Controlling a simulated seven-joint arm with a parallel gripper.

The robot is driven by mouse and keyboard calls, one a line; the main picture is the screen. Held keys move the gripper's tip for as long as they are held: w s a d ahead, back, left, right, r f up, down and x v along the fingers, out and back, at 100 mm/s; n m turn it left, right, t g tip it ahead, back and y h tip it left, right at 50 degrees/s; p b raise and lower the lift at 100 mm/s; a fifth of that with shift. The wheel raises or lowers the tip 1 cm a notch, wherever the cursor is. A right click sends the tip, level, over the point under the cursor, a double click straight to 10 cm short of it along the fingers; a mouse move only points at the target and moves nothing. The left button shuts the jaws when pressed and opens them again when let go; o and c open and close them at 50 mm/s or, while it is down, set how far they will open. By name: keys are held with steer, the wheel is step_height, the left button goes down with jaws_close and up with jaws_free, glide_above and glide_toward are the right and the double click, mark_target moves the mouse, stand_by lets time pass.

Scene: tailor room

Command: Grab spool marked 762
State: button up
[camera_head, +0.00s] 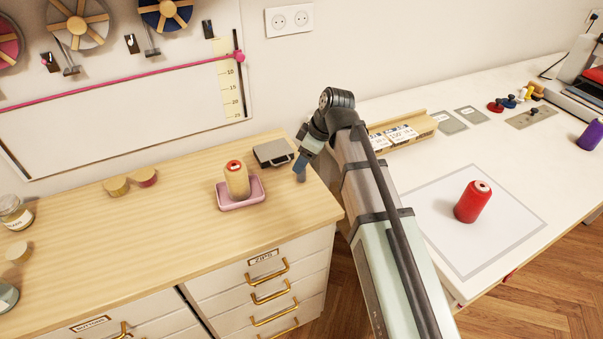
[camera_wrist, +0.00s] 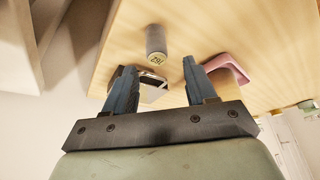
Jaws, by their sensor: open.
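In the wrist view a grey cylindrical spool (camera_wrist: 155,40) shows on the wooden top. Its yellowish end bears a mark that seems to read 762, turned in the picture. My gripper (camera_wrist: 157,82) is open and empty. The spool lies beyond its fingertips, apart from them. In the head view my gripper (camera_head: 300,168) is by the right end of the wooden counter, beside a grey box (camera_head: 270,153). A beige spool with a red-ringed top (camera_head: 236,181) stands in a pink tray (camera_head: 240,204) left of my gripper. I cannot tell which head-view object matches the marked spool.
A red spool (camera_head: 472,203) stands on the white table at right, and a purple spool (camera_head: 590,135) farther right. Two short round pieces (camera_head: 117,186) and jars lie left on the counter (camera_head: 180,245). The wall rises behind. The counter's middle front is clear.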

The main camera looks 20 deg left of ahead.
steer(key=shift+d+x, duration=0.2)
steer(key=shift+x, duration=1.2)
steer(key=shift+d+x, duration=0.2)
steer(key=shift+x, duration=1.15)
steer(key=shift+w+f, duration=0.15)
steer(key=shift+c, duration=0.2)
steer(key=c, duration=1)
